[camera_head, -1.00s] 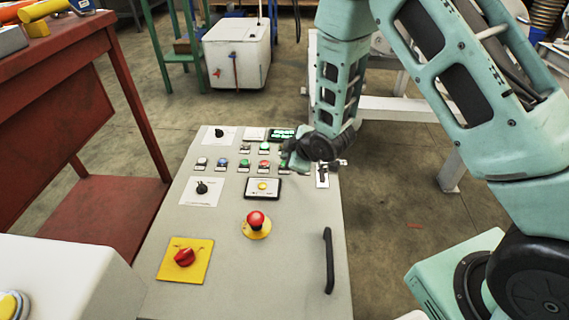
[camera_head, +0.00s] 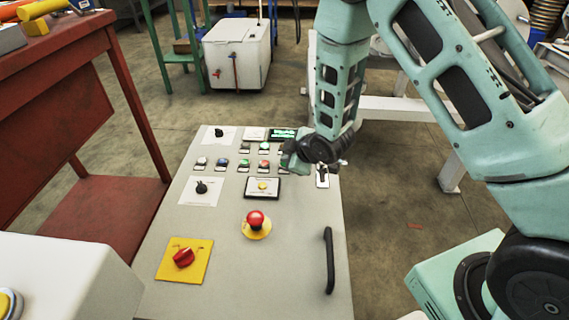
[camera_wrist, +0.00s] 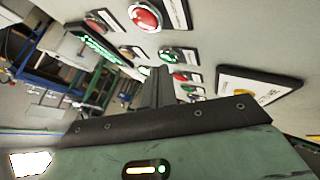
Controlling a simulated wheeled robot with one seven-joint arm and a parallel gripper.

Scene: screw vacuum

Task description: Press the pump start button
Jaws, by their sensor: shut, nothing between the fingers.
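The grey control panel (camera_head: 285,265) carries rows of small push buttons near its far end. In the head view I see a green button (camera_head: 244,163), a red button (camera_head: 265,163) and another green one (camera_head: 264,146). Their labels are too small to read, so I cannot tell which starts the pump. My gripper (camera_head: 288,163) is over the right end of these rows and hides some buttons. In the wrist view my gripper's fingers (camera_wrist: 160,78) are shut and empty, pointing at the panel, close to a green button (camera_wrist: 168,56). I cannot tell whether they touch anything.
A red emergency knob (camera_head: 255,219), a red rotary switch (camera_head: 183,257) on a yellow plate and a black handle (camera_head: 329,260) stick up from the nearer panel. A red bench (camera_head: 60,120) stands to the left. Floor is open right of the panel.

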